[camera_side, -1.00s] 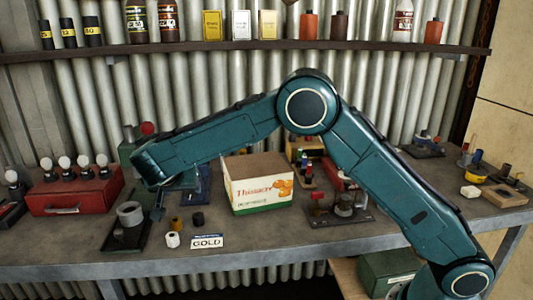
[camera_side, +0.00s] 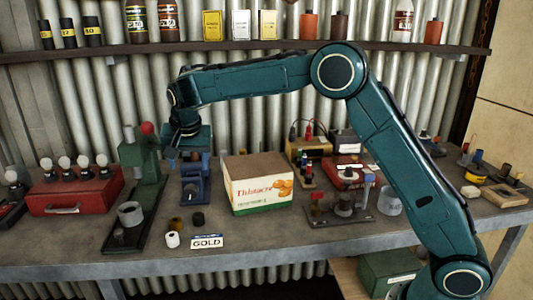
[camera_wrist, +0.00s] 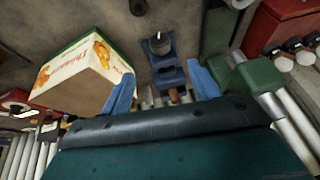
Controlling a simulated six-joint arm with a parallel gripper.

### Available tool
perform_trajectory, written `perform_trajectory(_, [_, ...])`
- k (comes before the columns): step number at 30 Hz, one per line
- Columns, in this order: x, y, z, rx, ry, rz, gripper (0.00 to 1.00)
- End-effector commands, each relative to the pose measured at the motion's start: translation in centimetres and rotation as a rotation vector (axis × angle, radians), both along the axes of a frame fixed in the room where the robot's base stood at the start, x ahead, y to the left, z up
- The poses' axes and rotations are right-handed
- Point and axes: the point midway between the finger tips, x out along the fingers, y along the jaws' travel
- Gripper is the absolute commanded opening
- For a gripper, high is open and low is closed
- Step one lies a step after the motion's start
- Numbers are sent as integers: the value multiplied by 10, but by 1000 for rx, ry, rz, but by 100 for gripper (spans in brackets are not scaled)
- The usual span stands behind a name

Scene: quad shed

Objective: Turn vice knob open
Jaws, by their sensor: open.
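A small blue vice (camera_side: 194,182) stands on the bench between the green press and the cardboard box. It also shows in the wrist view (camera_wrist: 168,76), with a dark round knob (camera_wrist: 159,44) at its far end. My gripper (camera_side: 187,156) points down just above the vice in the side view. I cannot tell whether a finger touches the vice. My gripper hides part of the vice's top in the side view.
The green press (camera_side: 142,180) with a red ball stands close left. The cardboard box (camera_side: 257,184) stands close right. A red toolbox (camera_side: 75,194) is further left.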

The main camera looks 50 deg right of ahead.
Motion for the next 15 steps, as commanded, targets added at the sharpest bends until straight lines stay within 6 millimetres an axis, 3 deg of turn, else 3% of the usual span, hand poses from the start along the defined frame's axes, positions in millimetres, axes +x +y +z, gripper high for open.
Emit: perform_trajectory(15, [25, -15, -68, 0, 3, 0, 61])
